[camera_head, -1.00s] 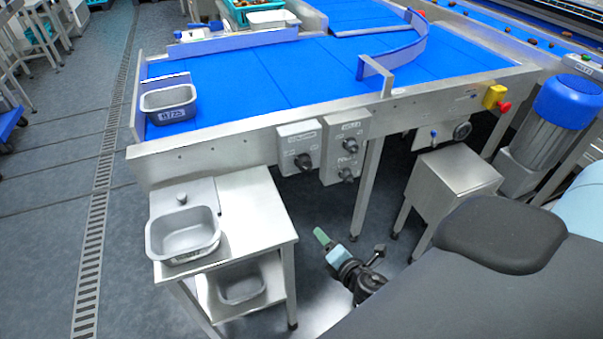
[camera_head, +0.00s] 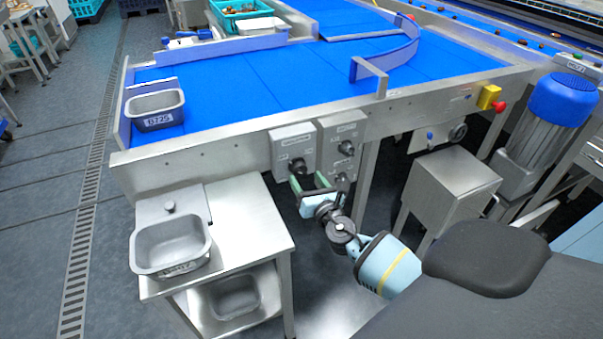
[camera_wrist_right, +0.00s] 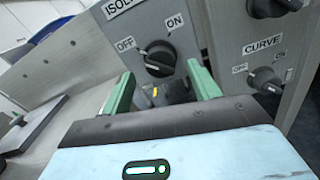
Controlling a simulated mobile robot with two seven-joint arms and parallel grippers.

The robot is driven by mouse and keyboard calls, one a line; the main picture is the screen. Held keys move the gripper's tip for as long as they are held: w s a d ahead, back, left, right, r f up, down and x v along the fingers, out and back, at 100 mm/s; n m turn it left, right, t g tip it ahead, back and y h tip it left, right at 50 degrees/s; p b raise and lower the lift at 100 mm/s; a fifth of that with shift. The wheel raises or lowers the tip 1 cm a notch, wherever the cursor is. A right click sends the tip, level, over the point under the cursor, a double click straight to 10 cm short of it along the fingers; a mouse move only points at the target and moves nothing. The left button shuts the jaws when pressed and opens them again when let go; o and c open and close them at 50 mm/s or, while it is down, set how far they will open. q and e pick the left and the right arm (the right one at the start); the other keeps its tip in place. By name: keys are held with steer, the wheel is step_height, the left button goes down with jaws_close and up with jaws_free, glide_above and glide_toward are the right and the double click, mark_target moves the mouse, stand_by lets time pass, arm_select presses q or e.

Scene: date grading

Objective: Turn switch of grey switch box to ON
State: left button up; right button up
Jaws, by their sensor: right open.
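A grey switch box (camera_head: 293,152) hangs on the conveyor's front rail. In the right wrist view its face, with a label beginning "ISOL" that is partly cut off, carries a black rotary switch (camera_wrist_right: 158,58). Its small white mark appears to point toward OFF, with ON at the upper right. My right gripper (camera_head: 310,184) is open and empty, just below and in front of this box. In the right wrist view, the green fingers of the gripper (camera_wrist_right: 161,72) stand apart, one on each side of the switch. Contact is not visible. My left gripper is not in view.
A second grey box (camera_head: 341,139) with two knobs, the lower labelled CURVE, hangs close to the right. A steel stand (camera_head: 250,215) with a grey tub (camera_head: 170,248) stands at the left. A red stop button (camera_head: 499,106) sits farther right.

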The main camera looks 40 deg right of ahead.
mark_target(302, 174)
steer(key=x, duration=0.3)
steer(key=shift+w+f+b, duration=0.1)
steer(key=shift+b, duration=0.2)
steer(key=shift+w+d, duration=0.1)
steer(key=shift+w, duration=0.35)
steer(key=c, duration=0.9)
steer(key=shift+c, duration=0.4)
